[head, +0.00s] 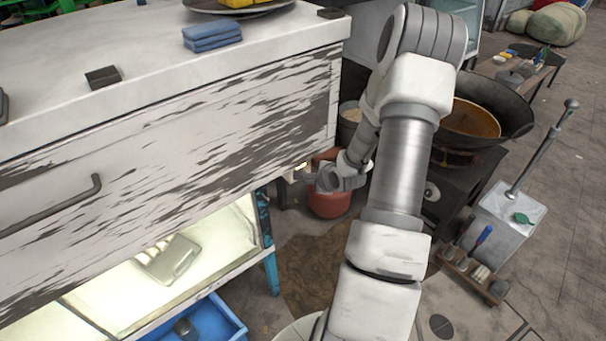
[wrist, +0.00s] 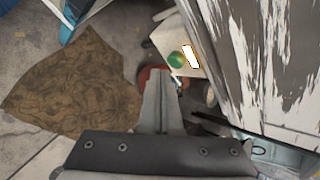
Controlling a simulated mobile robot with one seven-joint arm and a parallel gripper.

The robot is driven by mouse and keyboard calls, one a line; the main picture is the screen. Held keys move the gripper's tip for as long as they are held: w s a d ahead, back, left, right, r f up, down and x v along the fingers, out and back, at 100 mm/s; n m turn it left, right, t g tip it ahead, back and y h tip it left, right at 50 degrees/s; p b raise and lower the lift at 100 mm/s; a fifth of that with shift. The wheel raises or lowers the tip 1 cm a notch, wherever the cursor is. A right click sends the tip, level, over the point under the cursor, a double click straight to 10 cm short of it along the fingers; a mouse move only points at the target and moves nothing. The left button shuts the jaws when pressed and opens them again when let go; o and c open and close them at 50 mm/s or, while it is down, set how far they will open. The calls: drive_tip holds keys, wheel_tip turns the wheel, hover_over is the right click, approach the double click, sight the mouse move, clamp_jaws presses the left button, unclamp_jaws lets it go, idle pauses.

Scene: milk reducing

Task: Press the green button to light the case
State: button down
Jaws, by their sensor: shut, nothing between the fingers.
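The green button (wrist: 174,59) is round and sits on a pale box (wrist: 172,40) in the wrist view, beside a bright white bar (wrist: 190,56). My gripper (wrist: 158,76) is shut and empty, its fingertips just below and left of the button in that view. I cannot tell whether they touch it. In the head view my gripper (head: 318,179) is at the counter's right corner, where the button is hidden. The case (head: 196,262) under the counter is brightly lit inside and holds a metal tray (head: 167,260).
The worn white counter (head: 180,130) stands close to my gripper. A red pot (head: 329,203) is below it. A large wok (head: 470,118) stands to the right. A blue crate (head: 215,323) and a brown mat (head: 310,265) lie on the floor.

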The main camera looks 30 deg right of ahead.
drive_tip(key=s, duration=0.2)
drive_tip(key=s+p, duration=0.1)
drive_tip(key=s, duration=0.3)
drive_tip(key=shift+d+p, duration=0.25)
drive_tip(key=shift+p, duration=0.15)
